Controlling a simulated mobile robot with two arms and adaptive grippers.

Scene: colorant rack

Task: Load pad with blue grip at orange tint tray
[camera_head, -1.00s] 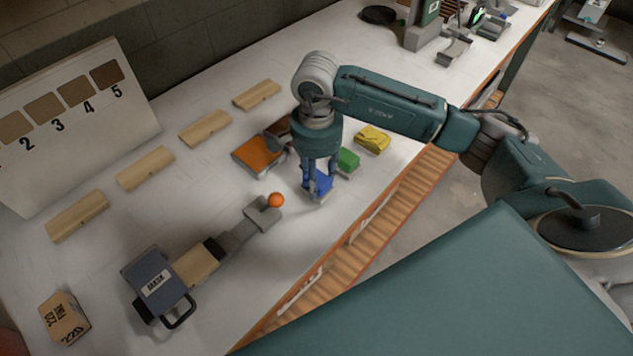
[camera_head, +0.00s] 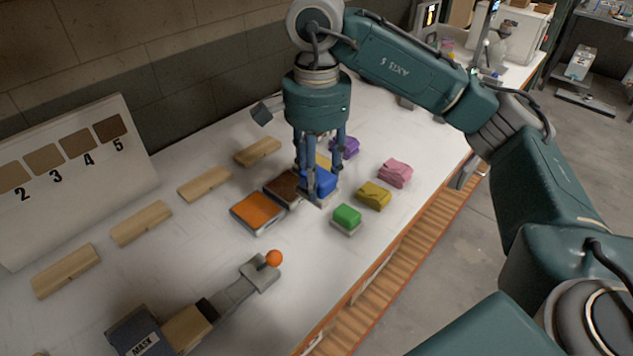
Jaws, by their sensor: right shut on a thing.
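My right gripper (camera_head: 318,178) points down and is shut on the pad with the blue grip (camera_head: 320,183). The pad's pale underside shows below the blue part, and it appears held above the table. The orange tint tray (camera_head: 258,212) lies flat on the table, to the lower left of the held pad and apart from it. A brown tray (camera_head: 281,188) sits right beside the orange one, close to the gripper and partly hidden by it. My left gripper is not in view.
Green (camera_head: 347,217), olive-yellow (camera_head: 374,195), pink (camera_head: 395,173) and purple (camera_head: 348,147) pads stand to the right. Several wooden blocks (camera_head: 205,184) line the left, before a numbered swatch board (camera_head: 70,170). A tool with an orange ball (camera_head: 274,258) lies in front.

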